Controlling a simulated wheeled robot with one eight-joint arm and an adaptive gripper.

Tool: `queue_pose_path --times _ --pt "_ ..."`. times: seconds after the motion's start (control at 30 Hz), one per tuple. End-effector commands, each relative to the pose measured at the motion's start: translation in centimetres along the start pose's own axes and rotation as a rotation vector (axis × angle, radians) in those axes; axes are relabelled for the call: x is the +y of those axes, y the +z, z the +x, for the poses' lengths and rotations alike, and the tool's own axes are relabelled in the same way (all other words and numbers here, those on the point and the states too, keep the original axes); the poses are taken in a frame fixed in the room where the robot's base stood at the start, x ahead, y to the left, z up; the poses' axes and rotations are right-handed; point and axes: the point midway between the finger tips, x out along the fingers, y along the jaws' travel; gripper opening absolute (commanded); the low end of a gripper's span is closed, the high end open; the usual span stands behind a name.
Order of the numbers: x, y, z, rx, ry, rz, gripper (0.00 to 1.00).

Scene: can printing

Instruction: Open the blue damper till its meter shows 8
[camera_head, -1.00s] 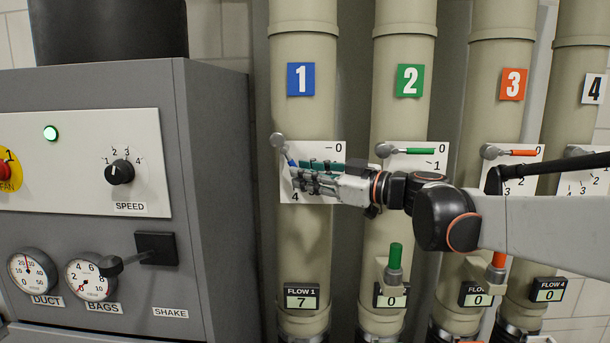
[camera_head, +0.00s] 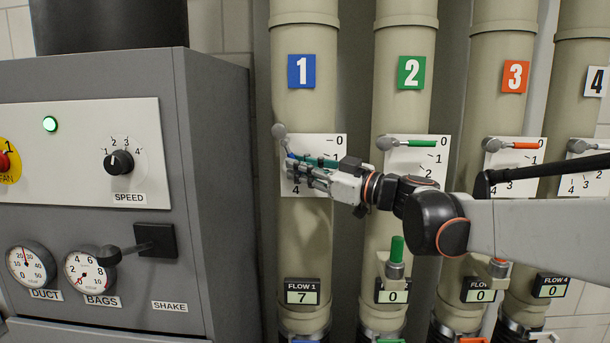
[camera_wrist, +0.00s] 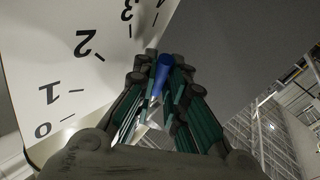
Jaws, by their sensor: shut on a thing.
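The blue damper's lever (camera_head: 290,155) hangs from a grey pivot (camera_head: 278,130) on pipe 1 and slants steeply down to the right across its white 0–4 scale plate (camera_head: 326,144). My gripper (camera_head: 293,168) comes in from the right and is shut on the lever, its fingers hiding most of the handle and part of the scale. In the wrist view, the blue handle (camera_wrist: 162,70) shows between the green-sided fingers. The meter FLOW 1 (camera_head: 302,292) below on the same pipe reads 7.
Green (camera_head: 420,143) and orange (camera_head: 525,145) levers lie level near 0 on pipes 2 and 3; meters FLOW 2 (camera_head: 392,292) and FLOW 3 (camera_head: 479,290) read 0. My arm crosses in front of these pipes. A grey cabinet (camera_head: 215,200) stands at left.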

Motion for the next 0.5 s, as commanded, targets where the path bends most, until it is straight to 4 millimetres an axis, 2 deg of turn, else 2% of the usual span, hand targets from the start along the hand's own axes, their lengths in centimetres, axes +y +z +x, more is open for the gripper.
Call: queue_pose_path --times 0.03,0.13,0.5 --pt "-0.3 0.8 0.2 0.032 0.008 0.019 0.00" --pt "-0.6 1.0 0.6 0.094 0.026 0.057 0.00" --pt "-0.9 0.7 1.2 0.216 0.063 0.132 0.00"
